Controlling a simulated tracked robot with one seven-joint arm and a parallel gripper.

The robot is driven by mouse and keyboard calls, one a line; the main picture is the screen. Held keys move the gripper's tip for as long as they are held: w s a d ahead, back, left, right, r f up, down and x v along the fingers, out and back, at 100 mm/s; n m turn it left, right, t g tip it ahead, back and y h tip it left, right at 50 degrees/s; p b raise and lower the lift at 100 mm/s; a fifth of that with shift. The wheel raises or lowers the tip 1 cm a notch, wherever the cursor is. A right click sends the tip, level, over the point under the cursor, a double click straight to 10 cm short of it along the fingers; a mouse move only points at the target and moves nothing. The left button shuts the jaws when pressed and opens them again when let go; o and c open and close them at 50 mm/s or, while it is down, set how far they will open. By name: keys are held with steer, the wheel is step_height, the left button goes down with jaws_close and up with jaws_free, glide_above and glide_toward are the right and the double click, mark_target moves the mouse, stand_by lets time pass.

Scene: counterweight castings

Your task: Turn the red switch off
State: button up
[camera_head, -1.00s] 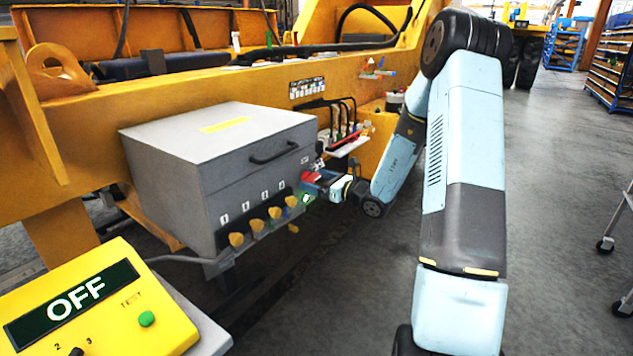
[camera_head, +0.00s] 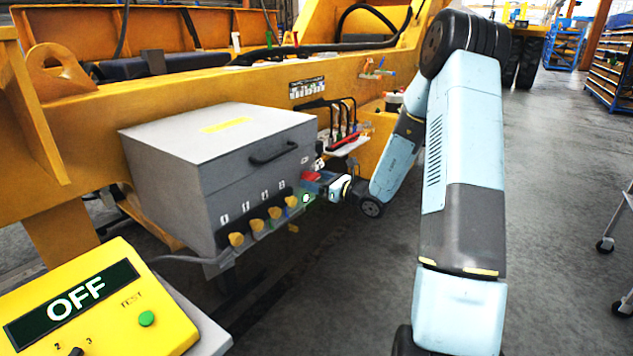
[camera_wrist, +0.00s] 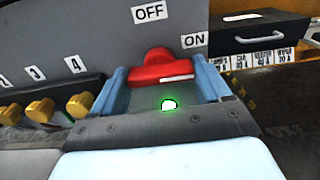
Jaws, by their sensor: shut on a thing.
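The red switch (camera_wrist: 165,66) is on the grey box's front face, with an OFF label above it and an ON label to its upper right. Its white mark lies on the right part of the red bar, on the ON label's side. My gripper (camera_wrist: 160,82) has its two blue fingers on either side of the switch and is shut on it. In the head view my gripper (camera_head: 325,182) is at the right end of the grey box (camera_head: 230,165), where the switch (camera_head: 311,176) shows small and partly hidden.
Several yellow knobs (camera_head: 256,226) with number labels stick out left of the switch. A black drawer-like part (camera_wrist: 262,30) with labels is at right in the wrist view. A yellow panel (camera_head: 110,315) at front left displays OFF. Open floor (camera_head: 560,200) lies right of my arm.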

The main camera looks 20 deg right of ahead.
steer(key=shift+n, duration=0.3)
steer(key=n, duration=0.8)
steer(key=shift+s+a+f+n, duration=0.1)
steer(key=shift+n, duration=2.2)
steer(key=shift+a+f+n, duration=0.1)
steer(key=shift+n, duration=2.2)
steer(key=o, duration=1)
steer(key=shift+d, duration=0.1)
steer(key=shift+r, duration=0.1)
